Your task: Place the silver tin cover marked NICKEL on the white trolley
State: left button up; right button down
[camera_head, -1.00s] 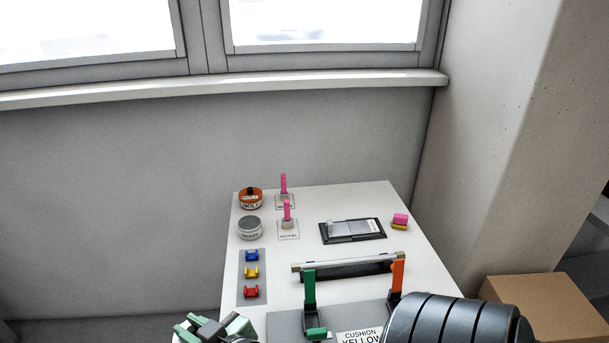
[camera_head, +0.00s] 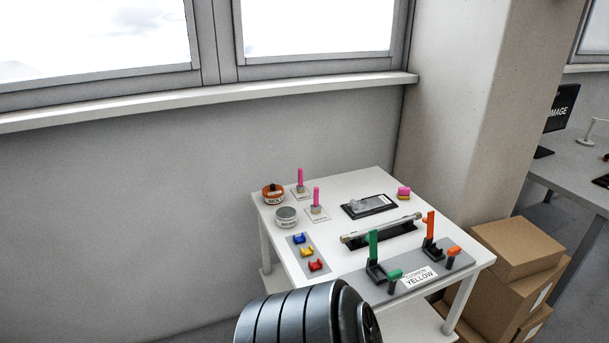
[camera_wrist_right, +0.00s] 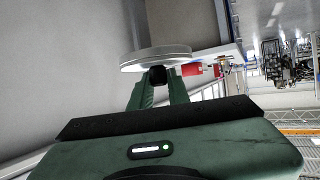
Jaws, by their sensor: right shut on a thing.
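No marking on the cover can be read from this side. In the head view the right gripper is out of frame. A silver tin (camera_head: 286,219) with a grey top stands at the left of a white table (camera_head: 348,188). The table has legs and a lower shelf; I cannot tell whether it is the trolley. My left gripper is in neither view.
On the table are an orange MOLY tin (camera_head: 273,195), pink-handled brushes (camera_head: 300,178), coloured clips (camera_head: 308,252), a dark tray (camera_head: 369,206) and a grey CUSHION YELLOW board (camera_head: 445,262). Cardboard boxes (camera_head: 515,250) stand right of it. A grey desk (camera_head: 575,178) is beyond the pillar.

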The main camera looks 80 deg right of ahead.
aim_at(331, 192)
jog(key=i+z, duration=0.35)
jog(key=i+j+z, duration=0.2)
jog(key=i+z, duration=0.15)
jog(key=i+l+z, duration=0.15)
jog(key=z, duration=0.25)
jog(key=i+z, duration=0.25)
jog(key=z, duration=0.2)
jog(key=i+z, duration=0.25)
jog(key=z, duration=0.15)
jog(key=i+z, duration=0.2)
jog(key=z, duration=0.2)
jog(key=i+j+z, duration=0.2)
jog(key=z, duration=0.25)
